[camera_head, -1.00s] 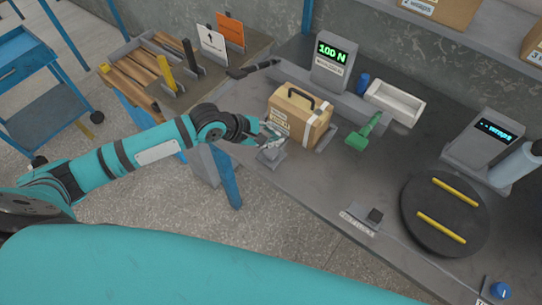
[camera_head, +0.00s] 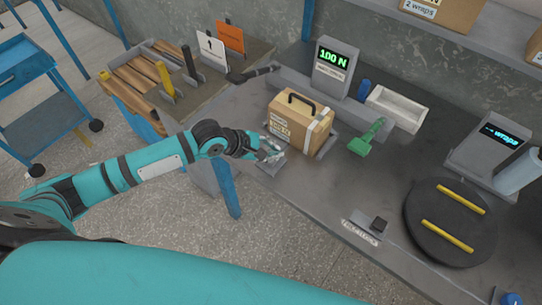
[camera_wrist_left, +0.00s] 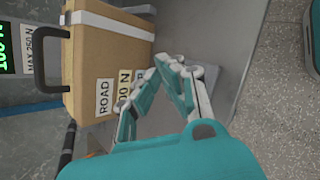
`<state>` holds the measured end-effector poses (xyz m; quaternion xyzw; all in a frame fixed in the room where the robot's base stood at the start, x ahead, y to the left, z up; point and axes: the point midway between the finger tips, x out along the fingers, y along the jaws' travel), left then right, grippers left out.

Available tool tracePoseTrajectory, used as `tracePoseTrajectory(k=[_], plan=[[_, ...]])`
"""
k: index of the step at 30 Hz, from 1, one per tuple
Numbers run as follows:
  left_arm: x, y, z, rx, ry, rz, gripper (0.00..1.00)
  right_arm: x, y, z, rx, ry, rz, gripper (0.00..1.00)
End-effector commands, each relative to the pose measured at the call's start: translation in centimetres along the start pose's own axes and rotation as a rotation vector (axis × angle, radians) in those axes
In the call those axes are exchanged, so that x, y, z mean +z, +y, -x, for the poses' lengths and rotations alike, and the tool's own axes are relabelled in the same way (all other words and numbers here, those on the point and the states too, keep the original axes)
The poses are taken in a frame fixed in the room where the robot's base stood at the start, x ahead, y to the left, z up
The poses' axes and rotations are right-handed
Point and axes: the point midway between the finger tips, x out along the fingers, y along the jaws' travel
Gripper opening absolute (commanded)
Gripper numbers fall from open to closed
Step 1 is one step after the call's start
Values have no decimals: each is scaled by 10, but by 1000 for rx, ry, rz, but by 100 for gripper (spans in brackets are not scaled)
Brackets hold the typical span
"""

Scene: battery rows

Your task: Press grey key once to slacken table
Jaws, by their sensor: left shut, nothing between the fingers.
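A small grey plate or key (camera_head: 270,167) lies on the dark table (camera_head: 330,190), in front of a cardboard box with a black handle (camera_head: 299,122). My left gripper (camera_head: 272,153) is shut and empty, right above the grey key and partly covering it. I cannot tell whether the fingertips touch it. In the left wrist view the gripper (camera_wrist_left: 172,66) has its fingertips together beside the box (camera_wrist_left: 100,60). A grey surface shows between the fingers. The display (camera_head: 333,67) behind the box reads 100 N. My right gripper is not in view.
A second display (camera_head: 489,142) stands behind the turntable.

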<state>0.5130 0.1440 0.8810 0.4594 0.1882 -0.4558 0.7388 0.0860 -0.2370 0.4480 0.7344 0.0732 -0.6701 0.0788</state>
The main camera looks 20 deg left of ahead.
Motion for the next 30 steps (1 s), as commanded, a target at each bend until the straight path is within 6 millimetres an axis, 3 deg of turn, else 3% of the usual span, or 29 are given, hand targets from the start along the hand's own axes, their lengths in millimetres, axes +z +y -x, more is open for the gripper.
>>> tracePoseTrajectory(k=[30], plan=[[-3, -4, -4, 0, -1, 2, 0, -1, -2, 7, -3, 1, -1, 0]])
